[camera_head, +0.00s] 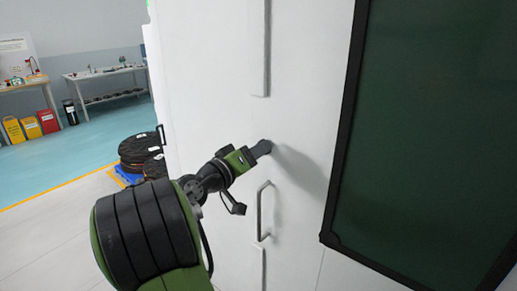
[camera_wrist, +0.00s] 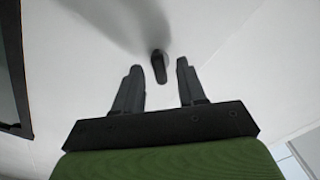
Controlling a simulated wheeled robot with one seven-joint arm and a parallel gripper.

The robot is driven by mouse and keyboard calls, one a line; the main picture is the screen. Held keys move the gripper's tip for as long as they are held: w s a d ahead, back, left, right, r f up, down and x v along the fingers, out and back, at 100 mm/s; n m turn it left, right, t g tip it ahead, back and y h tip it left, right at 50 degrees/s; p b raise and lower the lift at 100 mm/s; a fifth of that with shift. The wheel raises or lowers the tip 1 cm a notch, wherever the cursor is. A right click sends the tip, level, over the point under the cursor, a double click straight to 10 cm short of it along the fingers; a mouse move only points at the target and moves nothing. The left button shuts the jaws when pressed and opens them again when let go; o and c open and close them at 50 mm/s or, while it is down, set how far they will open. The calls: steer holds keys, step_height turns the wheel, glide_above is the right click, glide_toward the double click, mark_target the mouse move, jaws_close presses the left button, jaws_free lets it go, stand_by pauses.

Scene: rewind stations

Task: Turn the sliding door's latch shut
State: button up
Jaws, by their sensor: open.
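The sliding door (camera_head: 300,120) is a tall white panel with a dark green window in a black frame (camera_head: 440,120) on the right. The latch (camera_wrist: 159,67) is a small dark elongated knob on the white surface in the wrist view. It stands between and just beyond the fingertips of my gripper (camera_wrist: 157,82), pointing roughly along the fingers. My gripper (camera_head: 263,149) is open, with its two grey fingers apart and nothing held. In the head view the gripper hides the latch. A grey bar handle (camera_head: 261,212) is fixed to the door below my gripper.
A vertical white strip (camera_head: 261,50) runs down the panel above my gripper. Stacked black reels (camera_head: 138,150) stand on a blue pallet to the left. Work tables (camera_head: 105,75) and colored bins (camera_head: 30,127) are farther back. Open floor lies at left.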

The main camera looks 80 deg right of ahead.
steer(key=shift+s+d, duration=0.2)
steer(key=shift+d, duration=0.15)
jaws_close()
steer(key=shift+n+p, duration=3.35)
steer(key=shift+n, duration=1.35)
